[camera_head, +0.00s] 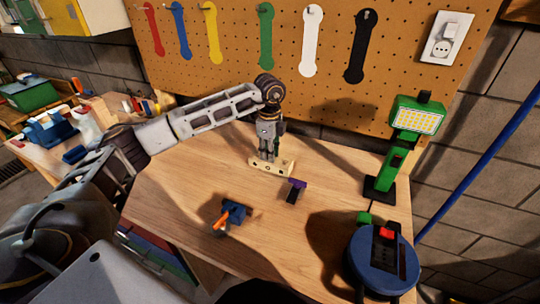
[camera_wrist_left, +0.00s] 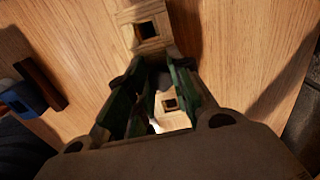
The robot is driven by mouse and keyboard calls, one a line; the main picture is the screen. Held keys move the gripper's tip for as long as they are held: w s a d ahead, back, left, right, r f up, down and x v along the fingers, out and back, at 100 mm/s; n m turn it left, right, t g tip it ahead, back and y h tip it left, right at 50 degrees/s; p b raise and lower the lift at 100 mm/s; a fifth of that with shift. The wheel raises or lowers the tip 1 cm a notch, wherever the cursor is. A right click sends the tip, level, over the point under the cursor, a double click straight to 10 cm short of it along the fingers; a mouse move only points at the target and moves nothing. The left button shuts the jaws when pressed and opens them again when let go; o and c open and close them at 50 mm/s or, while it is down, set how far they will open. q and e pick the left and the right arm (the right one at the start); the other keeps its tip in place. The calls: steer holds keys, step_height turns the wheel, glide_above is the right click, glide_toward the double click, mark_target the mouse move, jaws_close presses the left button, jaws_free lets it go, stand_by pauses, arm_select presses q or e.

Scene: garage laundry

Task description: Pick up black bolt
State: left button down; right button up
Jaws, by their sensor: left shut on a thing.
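My left gripper (camera_head: 268,157) reaches down over the middle of a pale wooden block with holes (camera_head: 287,167) on the workbench. In the left wrist view its green-lined fingers (camera_wrist_left: 155,75) stand on either side of the block (camera_wrist_left: 148,17). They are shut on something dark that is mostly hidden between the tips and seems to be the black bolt. I cannot tell whether it is clear of the block. Dark square holes show in the block on both sides of the fingertips. My right gripper is not in view.
A purple-and-black piece (camera_head: 296,189) lies just right of the block. A blue holder with an orange part (camera_head: 233,214) lies nearer. A green lamp (camera_head: 391,160) and a round blue device (camera_head: 365,262) stand at the right. A pegboard (camera_head: 330,95) rises behind.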

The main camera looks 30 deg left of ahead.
arm_select(q)
steer(key=shift+r, duration=0.4)
step_height(320, 180, up, 9)
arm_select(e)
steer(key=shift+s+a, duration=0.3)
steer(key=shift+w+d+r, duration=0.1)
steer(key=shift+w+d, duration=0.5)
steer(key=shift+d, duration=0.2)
